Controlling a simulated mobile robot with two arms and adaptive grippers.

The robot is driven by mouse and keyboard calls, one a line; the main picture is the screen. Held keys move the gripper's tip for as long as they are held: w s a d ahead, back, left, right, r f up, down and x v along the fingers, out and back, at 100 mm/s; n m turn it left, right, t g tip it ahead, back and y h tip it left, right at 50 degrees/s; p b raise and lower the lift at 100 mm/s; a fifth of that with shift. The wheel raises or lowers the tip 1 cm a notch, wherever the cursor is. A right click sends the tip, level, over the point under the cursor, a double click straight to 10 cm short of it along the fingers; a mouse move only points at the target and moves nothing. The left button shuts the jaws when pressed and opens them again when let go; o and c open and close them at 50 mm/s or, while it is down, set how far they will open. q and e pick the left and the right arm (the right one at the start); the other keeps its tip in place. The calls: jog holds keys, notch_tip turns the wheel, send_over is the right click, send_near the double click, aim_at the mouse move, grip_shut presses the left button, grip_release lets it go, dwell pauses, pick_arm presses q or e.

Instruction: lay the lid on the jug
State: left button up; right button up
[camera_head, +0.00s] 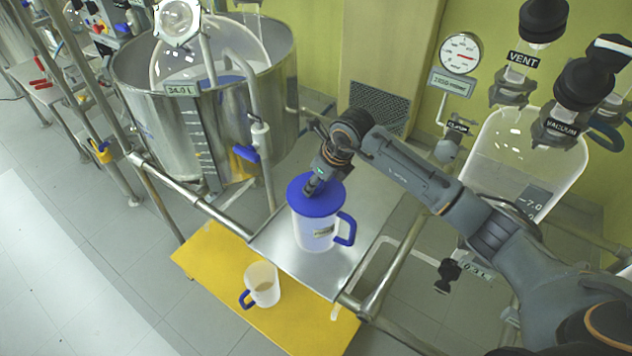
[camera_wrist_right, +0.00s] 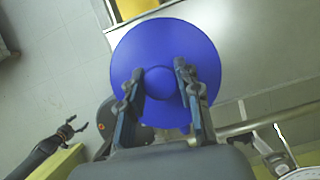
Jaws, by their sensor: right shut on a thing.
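The blue round lid (camera_head: 316,194) covers the mouth of the white jug (camera_head: 315,237), which has a blue handle and stands on the steel shelf. I cannot tell whether the lid rests on the rim or is slightly above it. My right gripper (camera_head: 311,186) comes down from above and is shut on the lid's knob. In the right wrist view, the gripper's fingers (camera_wrist_right: 160,82) flank the knob of the lid (camera_wrist_right: 195,48), which hides the jug. My left gripper (camera_wrist_right: 74,128) shows at the lower left of that view, open and empty.
A smaller open jug (camera_head: 262,284) with a blue handle stands on the yellow platform (camera_head: 215,253). The steel shelf (camera_head: 340,268) has bare room around the jug. A steel vessel (camera_head: 150,100) stands behind left; a rail (camera_head: 392,262) runs on the right.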

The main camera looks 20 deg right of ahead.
jog(key=shift+f, duration=0.2)
jog(key=o, duration=1.2)
jog(key=shift+o, duration=0.2)
jog(key=shift+r, duration=0.1)
jog(key=v, duration=1.1)
jog(key=shift+r, duration=0.4)
jog(key=shift+s+d, duration=0.1)
